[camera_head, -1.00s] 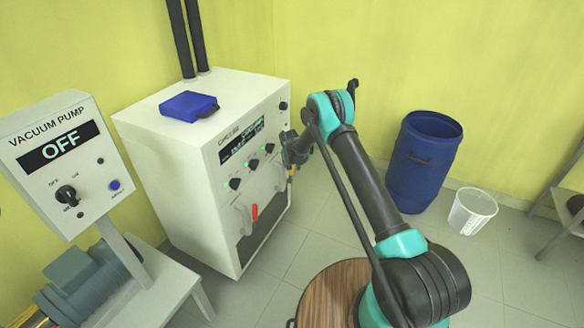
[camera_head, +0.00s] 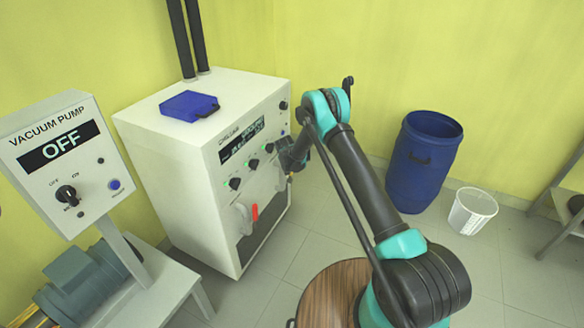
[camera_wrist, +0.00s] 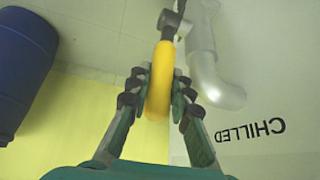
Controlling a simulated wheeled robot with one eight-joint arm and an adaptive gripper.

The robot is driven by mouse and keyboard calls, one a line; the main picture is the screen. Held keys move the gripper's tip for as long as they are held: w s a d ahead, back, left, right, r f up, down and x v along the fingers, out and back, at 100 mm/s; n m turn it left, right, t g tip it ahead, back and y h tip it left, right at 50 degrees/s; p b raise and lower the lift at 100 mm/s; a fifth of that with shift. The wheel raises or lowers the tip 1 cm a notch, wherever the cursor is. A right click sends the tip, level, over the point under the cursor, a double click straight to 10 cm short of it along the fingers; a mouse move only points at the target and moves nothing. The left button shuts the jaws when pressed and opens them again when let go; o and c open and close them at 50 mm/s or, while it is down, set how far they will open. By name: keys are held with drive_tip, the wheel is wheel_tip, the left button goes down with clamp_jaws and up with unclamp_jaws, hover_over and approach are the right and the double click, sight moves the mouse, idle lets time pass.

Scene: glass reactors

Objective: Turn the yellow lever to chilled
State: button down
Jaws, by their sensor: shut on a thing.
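The yellow lever (camera_wrist: 160,82) shows in the wrist view, standing between my fingers and fixed at its far end to a dark stem. My gripper (camera_wrist: 159,94) is shut on it, with one finger on each side. The word CHILLED (camera_wrist: 251,131) appears upside down on the pale panel to the right of the lever in that view. In the head view my gripper (camera_head: 289,160) is at the right part of the front of the white chiller cabinet (camera_head: 185,185). The lever is hidden there behind the gripper or too small to tell.
A red lever (camera_head: 255,212) sits lower left on the cabinet front, below several dark knobs. A silver pipe (camera_wrist: 208,72) is close beside the yellow lever. A blue drum (camera_head: 424,165) and a white bucket (camera_head: 471,212) stand on the floor to the right. The vacuum pump panel (camera_head: 62,160) is left.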

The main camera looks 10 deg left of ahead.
drive_tip(key=c, duration=1.3)
unclamp_jaws()
drive_tip(key=shift+c, duration=0.2)
